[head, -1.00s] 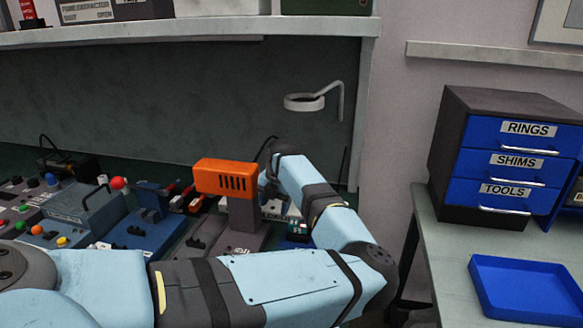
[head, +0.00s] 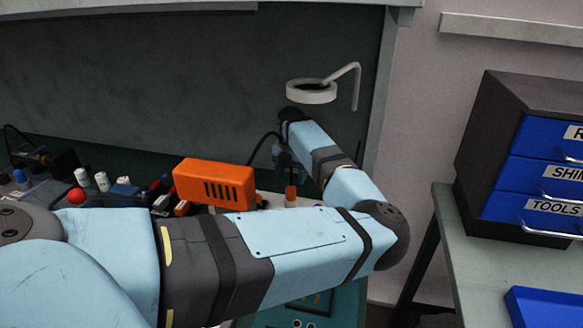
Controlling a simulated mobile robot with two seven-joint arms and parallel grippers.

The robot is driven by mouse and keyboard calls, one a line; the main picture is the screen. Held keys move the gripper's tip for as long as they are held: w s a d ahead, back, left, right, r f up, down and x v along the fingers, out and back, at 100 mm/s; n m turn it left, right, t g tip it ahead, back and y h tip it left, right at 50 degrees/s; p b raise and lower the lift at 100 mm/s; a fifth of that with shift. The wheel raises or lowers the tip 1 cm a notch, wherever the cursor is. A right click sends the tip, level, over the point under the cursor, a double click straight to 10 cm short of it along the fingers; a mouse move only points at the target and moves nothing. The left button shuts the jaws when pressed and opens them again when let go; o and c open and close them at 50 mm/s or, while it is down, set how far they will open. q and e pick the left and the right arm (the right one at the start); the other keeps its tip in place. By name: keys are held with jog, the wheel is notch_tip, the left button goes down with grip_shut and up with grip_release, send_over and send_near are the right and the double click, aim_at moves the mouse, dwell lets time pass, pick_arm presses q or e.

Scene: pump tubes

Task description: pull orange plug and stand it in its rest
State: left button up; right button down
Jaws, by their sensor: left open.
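A small orange piece (head: 291,193), which looks like the orange plug, shows just below my left gripper (head: 287,168). My left gripper points down beside the back panel and is open; its fingers are small and partly hidden by my own wrist. I cannot tell whether the fingers touch the plug. A dark cable (head: 258,147) arcs up beside the gripper. What the plug sits in is mostly hidden behind my left forearm. I cannot make out its rest with certainty. My right gripper is not in view.
An orange slotted box (head: 214,185) stands left of the gripper. A pale ring on a bent rod (head: 311,92) is just above my wrist. Crowded devices, including a red ball knob (head: 77,195), lie left. A drawer cabinet (head: 508,150) and blue tray (head: 545,308) are right.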

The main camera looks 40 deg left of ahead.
aim_at(291, 185)
pick_arm(q)
notch_tip(291, 185, down, 6)
jog(key=shift+s+r, duration=0.1)
jog(key=shift+s, duration=0.05)
jog(key=shift+f, duration=0.55)
jog(key=c, duration=1)
jog(key=o, duration=0.3)
jog(key=c, duration=0.4)
grip_shut()
jog(key=shift+r, duration=0.3)
jog(key=shift+r+p, duration=0.3)
jog(key=shift+p, duration=0.05)
